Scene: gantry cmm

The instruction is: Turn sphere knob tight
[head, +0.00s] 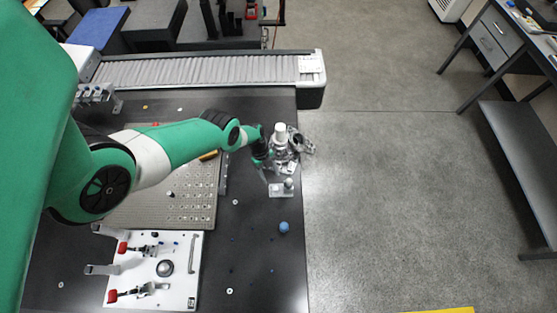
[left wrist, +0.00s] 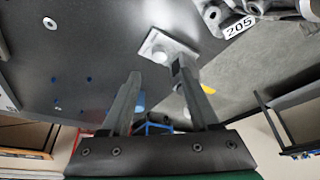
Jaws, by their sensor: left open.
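A small light plate (head: 277,191) lies on the dark table near its right edge. A grey sphere (head: 289,183) stands on the plate. In the left wrist view the plate (left wrist: 172,42) and the pale sphere (left wrist: 160,57) show just beyond my fingertips. I cannot tell which rounded part is the task's knob. My left gripper (head: 263,172) is open, above and just behind the plate. In the left wrist view its two fingers (left wrist: 160,73) are spread with nothing held between them. My right gripper is not in view.
A metal device with a white top (head: 280,131) stands close behind the plate. A blue ball (head: 284,228) lies in front. A perforated plate (head: 145,211) and a white board with red-handled clamps (head: 188,290) lie left. A roller conveyor (head: 200,69) runs along the back.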

